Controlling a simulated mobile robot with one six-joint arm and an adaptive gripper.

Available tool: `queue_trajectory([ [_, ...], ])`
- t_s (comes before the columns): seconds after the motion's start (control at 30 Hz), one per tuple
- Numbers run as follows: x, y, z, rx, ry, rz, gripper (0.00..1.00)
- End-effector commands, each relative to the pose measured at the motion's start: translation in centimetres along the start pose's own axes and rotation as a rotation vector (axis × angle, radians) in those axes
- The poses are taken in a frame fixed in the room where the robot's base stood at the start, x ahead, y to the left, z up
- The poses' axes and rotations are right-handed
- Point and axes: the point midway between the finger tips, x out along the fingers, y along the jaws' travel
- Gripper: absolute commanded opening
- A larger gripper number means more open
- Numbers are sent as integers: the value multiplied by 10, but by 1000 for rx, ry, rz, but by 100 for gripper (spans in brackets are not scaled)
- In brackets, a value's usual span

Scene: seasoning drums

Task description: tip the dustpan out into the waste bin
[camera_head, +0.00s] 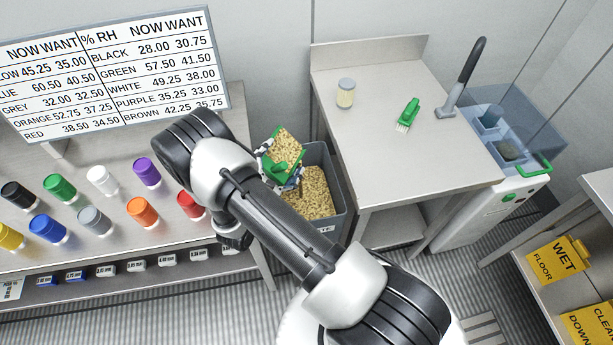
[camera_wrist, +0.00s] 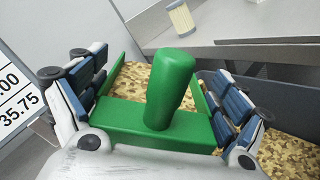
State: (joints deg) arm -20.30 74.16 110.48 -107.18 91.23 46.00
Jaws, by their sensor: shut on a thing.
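The green dustpan (camera_head: 287,148) is held over the grey waste bin (camera_head: 338,190), with tan granules lying in its pan. It also shows in the wrist view (camera_wrist: 130,118), with its green handle (camera_wrist: 170,85) rising toward the camera. My gripper (camera_head: 281,172) is shut on the dustpan, and its two fingers stand on either side of the green body in the wrist view (camera_wrist: 150,100). The bin holds a heap of the same tan granules (camera_head: 316,192). My arm hides the bin's near left part.
A left bench (camera_head: 115,230) holds several coloured-lid drums below a number board (camera_head: 110,75). A yellow sign (camera_head: 556,260) stands at right.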

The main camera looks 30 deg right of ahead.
Motion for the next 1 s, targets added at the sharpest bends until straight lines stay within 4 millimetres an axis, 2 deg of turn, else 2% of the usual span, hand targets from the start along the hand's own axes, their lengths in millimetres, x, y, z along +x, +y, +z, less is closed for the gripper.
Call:
queue_trajectory([
  [1.0,0,-3,8,111,-1,1,64],
])
